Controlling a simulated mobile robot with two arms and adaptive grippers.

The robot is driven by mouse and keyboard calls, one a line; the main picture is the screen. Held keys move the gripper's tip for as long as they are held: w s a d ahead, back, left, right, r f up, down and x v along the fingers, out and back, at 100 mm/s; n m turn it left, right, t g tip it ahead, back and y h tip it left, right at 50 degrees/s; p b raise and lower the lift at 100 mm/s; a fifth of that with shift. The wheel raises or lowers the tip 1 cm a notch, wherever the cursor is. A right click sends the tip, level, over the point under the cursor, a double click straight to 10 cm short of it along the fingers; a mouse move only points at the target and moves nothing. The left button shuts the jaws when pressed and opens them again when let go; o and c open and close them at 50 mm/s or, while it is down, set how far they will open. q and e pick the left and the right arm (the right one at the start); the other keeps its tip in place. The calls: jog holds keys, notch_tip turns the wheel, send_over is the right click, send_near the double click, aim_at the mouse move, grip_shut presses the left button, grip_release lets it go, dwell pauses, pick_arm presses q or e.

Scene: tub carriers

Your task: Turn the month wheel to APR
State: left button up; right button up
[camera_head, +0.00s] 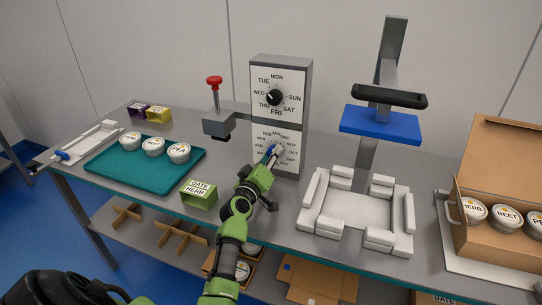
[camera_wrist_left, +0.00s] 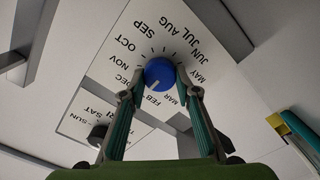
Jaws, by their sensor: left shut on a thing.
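The month wheel's blue knob (camera_wrist_left: 159,71) sits at the centre of the lower white dial (camera_head: 289,168) on a grey upright box. In the left wrist view its white pointer mark points towards FEB, though a finger hides part of the lettering around MAR and APR. My left gripper (camera_head: 270,157) is shut on this knob, with one fingertip on each side, as the left wrist view also shows (camera_wrist_left: 160,80). The upper dial (camera_head: 294,81) carries weekdays and a black knob (camera_head: 274,97). My right gripper is not in view.
Left of the box stand a red-topped press (camera_head: 214,84), a teal tray (camera_head: 112,164) with three tubs and a green DATE HERB block (camera_head: 199,194). Right are a white fixture (camera_head: 354,211), a blue-plated press (camera_head: 380,123) and a cardboard box (camera_head: 500,240) of tubs.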

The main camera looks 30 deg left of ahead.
pick_arm(q)
jog(key=shift+f+n+p, duration=0.2)
jog(key=shift+n+p, duration=1.6)
jog(key=shift+n, duration=7)
jog(key=o, duration=1.1)
